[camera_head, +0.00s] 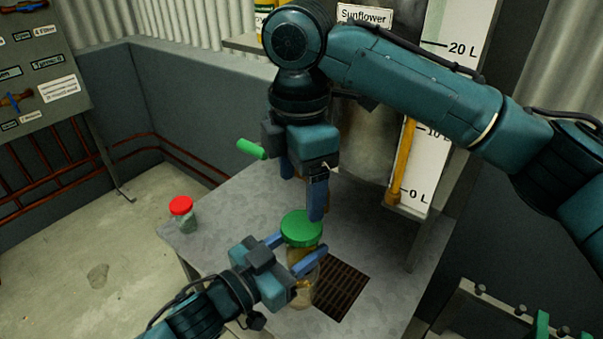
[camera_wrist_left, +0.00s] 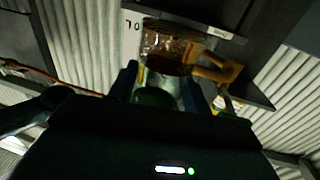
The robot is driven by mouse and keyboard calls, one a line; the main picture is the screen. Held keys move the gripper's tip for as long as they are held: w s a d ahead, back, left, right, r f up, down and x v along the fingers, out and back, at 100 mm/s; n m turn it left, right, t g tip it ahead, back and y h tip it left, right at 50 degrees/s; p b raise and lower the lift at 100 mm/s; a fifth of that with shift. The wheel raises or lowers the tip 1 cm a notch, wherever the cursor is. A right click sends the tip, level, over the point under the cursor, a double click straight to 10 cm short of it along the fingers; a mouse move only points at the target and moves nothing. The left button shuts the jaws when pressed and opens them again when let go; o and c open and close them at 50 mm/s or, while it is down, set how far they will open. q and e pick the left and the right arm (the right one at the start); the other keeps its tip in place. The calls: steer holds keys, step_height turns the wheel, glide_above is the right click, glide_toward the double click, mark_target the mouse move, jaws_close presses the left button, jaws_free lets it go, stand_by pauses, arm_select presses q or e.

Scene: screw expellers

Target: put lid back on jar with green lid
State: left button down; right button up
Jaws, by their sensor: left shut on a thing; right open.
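The glass jar (camera_head: 303,262) stands upright on the grey table, beside or over the edge of a dark grate. The green lid (camera_head: 301,229) sits level at the top of the jar; I cannot tell whether it is fully seated. My left gripper (camera_head: 302,246) is shut on the jar just below the lid, one blue finger on each side. My right gripper (camera_head: 302,198) is open above the lid, pointing down, with its nearer fingertip close to the lid's top. In the left wrist view a dark green shape, likely the lid (camera_wrist_left: 152,97), shows between the fingers.
A jar with a red lid (camera_head: 181,206) stands at the table's left corner. The dark grate (camera_head: 343,287) is right of the held jar. Behind are the expeller with a green handle (camera_head: 251,149), a yellow lever (camera_head: 402,165) and a litre scale (camera_head: 421,160). The table's right side is clear.

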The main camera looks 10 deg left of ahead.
mark_target(302, 224)
steer(key=n, duration=0.7)
steer(key=shift+r, duration=0.25)
steer(key=n, duration=0.3)
steer(key=shift+r+n, duration=0.1)
steer(key=shift+n, duration=0.2)
steer(key=n, duration=0.4)
steer(key=shift+d+r, duration=0.1)
steer(key=shift+f, duration=4.05)
steer(key=shift+c, duration=0.3)
